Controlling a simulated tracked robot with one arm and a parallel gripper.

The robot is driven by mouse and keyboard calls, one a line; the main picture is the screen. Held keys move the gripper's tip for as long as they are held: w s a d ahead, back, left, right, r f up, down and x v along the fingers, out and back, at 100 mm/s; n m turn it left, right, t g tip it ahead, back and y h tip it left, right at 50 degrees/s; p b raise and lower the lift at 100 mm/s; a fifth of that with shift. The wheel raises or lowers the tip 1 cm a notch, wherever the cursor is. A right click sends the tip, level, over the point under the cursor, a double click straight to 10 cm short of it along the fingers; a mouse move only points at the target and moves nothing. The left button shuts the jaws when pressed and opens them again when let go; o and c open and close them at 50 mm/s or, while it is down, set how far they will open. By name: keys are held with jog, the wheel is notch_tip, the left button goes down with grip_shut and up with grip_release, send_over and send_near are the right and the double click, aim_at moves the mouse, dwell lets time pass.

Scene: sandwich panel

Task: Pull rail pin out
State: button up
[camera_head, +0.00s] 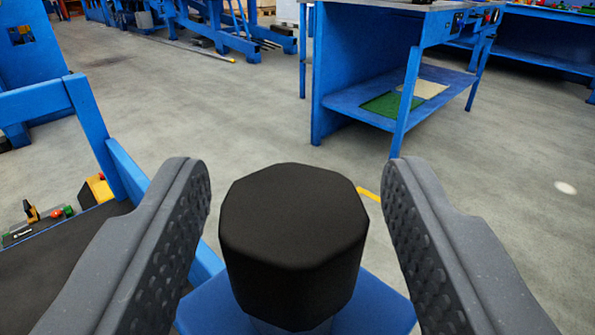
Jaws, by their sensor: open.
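The rail pin's black faceted knob (293,240) stands upright in the lower middle of the camera_head view, on a blue metal part (372,308). The pin below the knob is mostly hidden by the knob itself. My gripper (296,185) is open, with one grey studded finger on each side of the knob. A gap shows between the knob and each finger, a little wider on the right. Neither finger appears to touch the knob.
A blue rail frame (92,118) and a dark surface (60,255) with small coloured parts lie close on the left. A blue workbench (340,75) with a lower shelf stands farther back. Grey floor (230,110) between is clear.

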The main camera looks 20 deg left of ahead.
aim_at(296, 206)
jog(key=shift+w+a+r, duration=0.1)
jog(key=shift+w, duration=0.1)
dwell(0.3)
grip_shut()
jog(key=shift+r+p, duration=1.55)
grip_release()
jog(key=shift+r, duration=0.1)
jog(key=shift+s, duration=0.15)
